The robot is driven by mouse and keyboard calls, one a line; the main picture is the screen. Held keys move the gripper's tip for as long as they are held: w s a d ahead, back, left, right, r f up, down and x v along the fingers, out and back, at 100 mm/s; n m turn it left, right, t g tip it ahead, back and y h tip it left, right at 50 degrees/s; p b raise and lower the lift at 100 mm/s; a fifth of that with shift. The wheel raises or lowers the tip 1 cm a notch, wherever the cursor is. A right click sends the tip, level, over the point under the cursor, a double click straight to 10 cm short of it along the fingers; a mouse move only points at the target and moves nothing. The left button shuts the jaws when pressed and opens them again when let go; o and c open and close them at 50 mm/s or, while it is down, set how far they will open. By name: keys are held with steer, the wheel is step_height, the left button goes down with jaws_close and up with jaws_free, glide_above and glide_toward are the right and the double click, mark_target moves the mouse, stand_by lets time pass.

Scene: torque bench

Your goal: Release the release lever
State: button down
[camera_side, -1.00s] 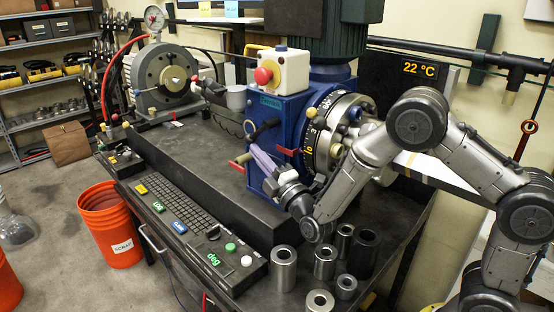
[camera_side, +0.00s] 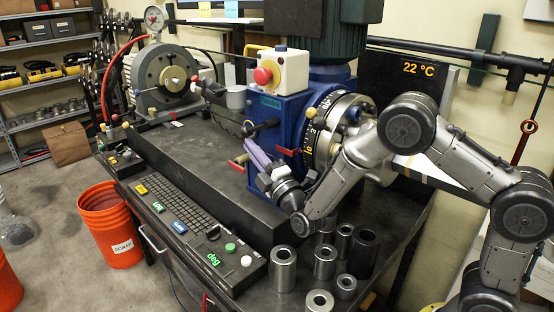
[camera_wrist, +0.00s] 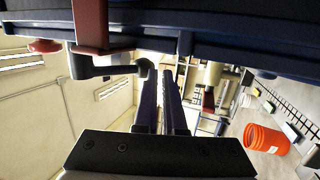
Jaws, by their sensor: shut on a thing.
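The release lever appears to be the dark cranked lever (camera_side: 262,127) on the side of the blue housing (camera_side: 283,104). In the wrist view the lever (camera_wrist: 103,69) runs sideways to a rounded end at my fingertips. My gripper (camera_side: 250,147) reaches up and left to it in the side view, with long purple fingers. In the wrist view my gripper (camera_wrist: 165,78) has its fingers close together with a narrow gap, shut at the lever's end. The exact contact is partly hidden by the fingers.
A red handle (camera_side: 238,164) sticks out just below my fingertips, and another red tab (camera_side: 286,151) is to the right. The graduated dial (camera_side: 322,140) is close to my wrist. Several metal cylinders (camera_side: 325,262) stand below my arm. The keyboard (camera_side: 178,208) lies in front.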

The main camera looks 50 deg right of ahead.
steer(key=shift+w+r, duration=0.15)
steer(key=shift+r, duration=0.25)
steer(key=s+a+f, duration=0.2)
steer(key=s+f, duration=0.7)
steer(key=f, duration=0.2)
steer(key=shift+s, duration=0.3)
